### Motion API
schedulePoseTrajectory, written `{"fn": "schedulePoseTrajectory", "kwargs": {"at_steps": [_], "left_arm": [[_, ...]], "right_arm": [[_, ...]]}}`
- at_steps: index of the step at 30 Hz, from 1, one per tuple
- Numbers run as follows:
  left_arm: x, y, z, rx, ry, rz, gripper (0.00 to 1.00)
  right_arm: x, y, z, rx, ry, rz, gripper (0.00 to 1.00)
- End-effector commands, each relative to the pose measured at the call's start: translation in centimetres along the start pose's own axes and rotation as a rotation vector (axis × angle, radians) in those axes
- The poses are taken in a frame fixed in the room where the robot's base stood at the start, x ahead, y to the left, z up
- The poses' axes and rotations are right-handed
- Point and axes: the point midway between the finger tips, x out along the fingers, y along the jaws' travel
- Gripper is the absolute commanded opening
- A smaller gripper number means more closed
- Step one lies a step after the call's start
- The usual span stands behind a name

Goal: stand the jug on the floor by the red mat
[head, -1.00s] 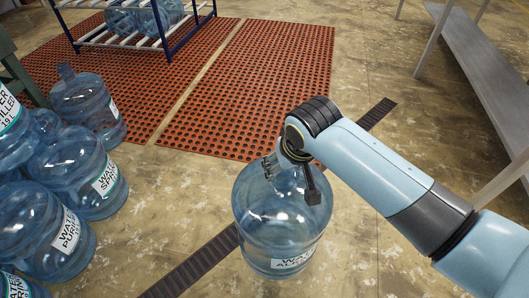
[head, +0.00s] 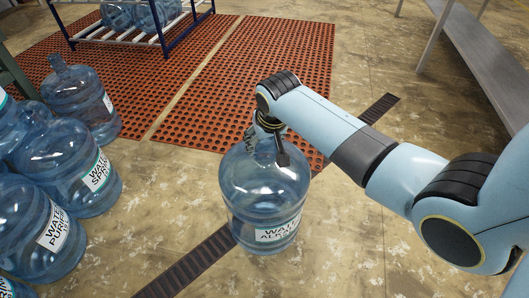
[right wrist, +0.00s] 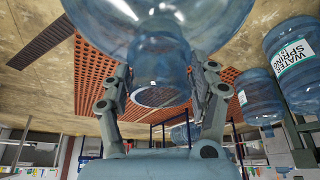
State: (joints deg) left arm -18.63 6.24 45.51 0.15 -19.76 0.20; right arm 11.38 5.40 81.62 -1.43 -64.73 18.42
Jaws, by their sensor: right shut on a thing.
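A clear blue water jug (head: 262,205) with a white label hangs or stands upright below my right gripper (head: 268,138). The gripper is shut on the jug's neck. In the right wrist view, its two fingers (right wrist: 163,88) reach to both sides of the neck, and the jug's round body (right wrist: 155,35) fills the top. The jug overlaps the dark drain strip in the head view, just in front of the red mat (head: 225,95). I cannot tell whether its base touches the floor. My left gripper is out of view.
Several blue jugs (head: 85,165) are piled at the left. A blue-framed rack (head: 125,40) with jugs stands on the mat's far part. A dark drain strip (head: 190,262) crosses the floor. A grey metal bench (head: 485,55) is at upper right. Floor right of the jug is clear.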

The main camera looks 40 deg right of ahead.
Motion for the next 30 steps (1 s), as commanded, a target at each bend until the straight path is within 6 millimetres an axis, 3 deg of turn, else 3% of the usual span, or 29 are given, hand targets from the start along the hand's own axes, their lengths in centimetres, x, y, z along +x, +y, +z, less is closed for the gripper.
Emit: {"fn": "schedulePoseTrajectory", "kwargs": {"at_steps": [7,19,20,24,30], "left_arm": [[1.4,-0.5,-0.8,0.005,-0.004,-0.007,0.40],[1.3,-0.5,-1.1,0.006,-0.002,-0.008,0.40],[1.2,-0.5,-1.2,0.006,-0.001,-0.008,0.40],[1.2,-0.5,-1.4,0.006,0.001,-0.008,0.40],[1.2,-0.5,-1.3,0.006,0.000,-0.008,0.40]], "right_arm": [[3.3,0.0,1.5,-0.001,-0.002,0.001,0.03],[3.5,0.0,1.5,-0.001,0.002,0.000,0.03],[3.6,0.0,1.6,-0.001,-0.002,0.000,0.64],[3.6,0.0,1.6,-0.001,-0.002,0.000,0.83],[3.6,0.0,1.6,-0.001,-0.002,0.000,0.84]]}}
